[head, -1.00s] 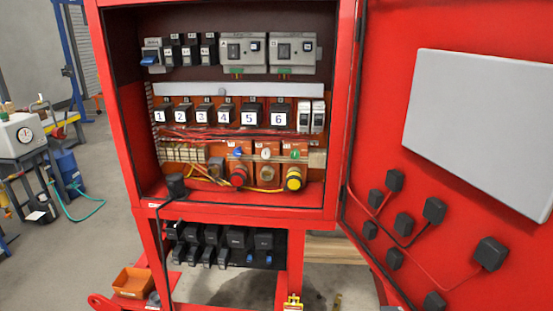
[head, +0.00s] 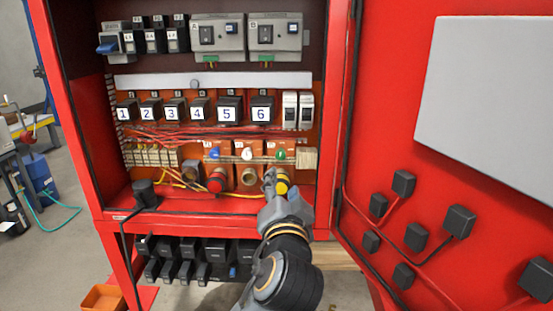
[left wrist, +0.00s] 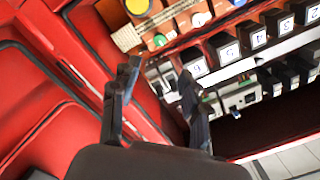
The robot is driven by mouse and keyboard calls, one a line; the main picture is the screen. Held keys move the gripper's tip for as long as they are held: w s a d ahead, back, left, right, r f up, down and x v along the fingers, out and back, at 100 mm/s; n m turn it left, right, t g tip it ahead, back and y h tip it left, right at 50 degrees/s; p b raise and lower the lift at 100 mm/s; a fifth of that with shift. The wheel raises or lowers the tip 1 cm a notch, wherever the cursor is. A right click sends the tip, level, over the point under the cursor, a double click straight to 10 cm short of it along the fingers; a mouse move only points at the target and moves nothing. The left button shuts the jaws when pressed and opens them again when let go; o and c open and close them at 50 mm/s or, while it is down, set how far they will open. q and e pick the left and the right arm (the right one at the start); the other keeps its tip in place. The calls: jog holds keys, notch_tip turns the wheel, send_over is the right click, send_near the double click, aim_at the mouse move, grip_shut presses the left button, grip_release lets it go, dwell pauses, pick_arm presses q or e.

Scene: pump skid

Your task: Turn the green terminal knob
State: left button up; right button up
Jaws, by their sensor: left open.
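The green terminal knob (head: 281,155) is a small round knob on an orange block in the lower row of the open red cabinet. It is right of a white knob (head: 247,154) and a blue knob (head: 214,154). My left gripper (head: 270,178) is open and empty, in front of the yellow connector (head: 283,184) and just below the green knob, apart from it. In the left wrist view the green knob (left wrist: 160,40) lies beyond the open fingertips (left wrist: 160,70). My right gripper is not in view.
The red cabinet door (head: 400,120) stands open on the right, with several black boxes on it. Numbered black breakers (head: 228,110) sit above the knob row. A red connector (head: 217,180) and loose wires lie to the left. A cabinet post (head: 335,120) rises right of the knobs.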

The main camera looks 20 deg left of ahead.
aim_at(281, 156)
pick_arm(q)
jog(key=p+x, duration=0.2)
jog(key=x, duration=0.9)
jog(key=shift+w+a+p, duration=0.1)
jog(key=shift+w+p, duration=0.1)
jog(key=shift+p, duration=0.1)
jog(key=shift+w+a, duration=0.2)
jog(key=shift+w, duration=0.5)
jog(key=shift+c, duration=0.2)
grip_shut()
